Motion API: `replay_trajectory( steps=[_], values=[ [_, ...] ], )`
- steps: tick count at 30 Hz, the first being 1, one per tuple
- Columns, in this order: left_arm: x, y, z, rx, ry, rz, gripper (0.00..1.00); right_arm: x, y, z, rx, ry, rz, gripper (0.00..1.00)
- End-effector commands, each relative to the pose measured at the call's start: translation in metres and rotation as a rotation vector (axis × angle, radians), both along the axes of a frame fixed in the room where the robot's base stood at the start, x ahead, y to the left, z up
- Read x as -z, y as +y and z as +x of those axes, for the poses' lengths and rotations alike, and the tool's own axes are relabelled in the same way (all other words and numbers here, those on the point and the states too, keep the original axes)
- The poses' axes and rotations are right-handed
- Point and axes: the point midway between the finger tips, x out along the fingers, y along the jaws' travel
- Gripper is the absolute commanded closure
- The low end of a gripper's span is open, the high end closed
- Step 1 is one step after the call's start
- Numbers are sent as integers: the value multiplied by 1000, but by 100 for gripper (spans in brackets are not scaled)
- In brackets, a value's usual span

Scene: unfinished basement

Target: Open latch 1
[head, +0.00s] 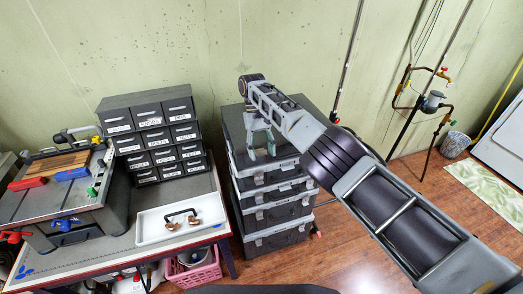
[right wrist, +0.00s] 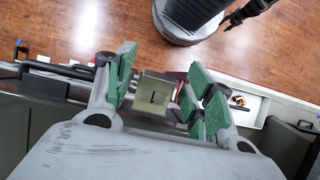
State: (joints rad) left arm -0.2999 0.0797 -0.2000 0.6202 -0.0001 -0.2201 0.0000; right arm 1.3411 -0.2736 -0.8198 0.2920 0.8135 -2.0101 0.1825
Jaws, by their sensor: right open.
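My right gripper (head: 262,142) is open and points down at the front of the top case of a stack of dark cases (head: 278,228). In the right wrist view, a metal latch (right wrist: 155,94) marked with an L-shaped sign sits between the open green-padded fingers of my right gripper (right wrist: 165,84). I cannot tell whether the fingers touch it. In the head view the gripper covers the top case's front, so that latch is not clear there. A lower case's latch (head: 259,197) looks shut. My left gripper is not in view.
A workbench left of the stack carries a labelled drawer cabinet (head: 155,137) and a white tray (head: 152,233) with a black-handled item. A pink basket (head: 196,272) stands below. Pipes and a valve (head: 432,102) are on the wall at right. Wooden floor lies right of the stack.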

Motion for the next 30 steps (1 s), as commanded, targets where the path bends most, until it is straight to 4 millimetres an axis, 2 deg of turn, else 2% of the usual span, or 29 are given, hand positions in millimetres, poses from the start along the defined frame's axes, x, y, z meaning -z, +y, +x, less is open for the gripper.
replay_trajectory(
  steps=[30],
  values=[
    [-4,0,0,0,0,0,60,2,-1,5,4,-67,22,46]
  ],
)
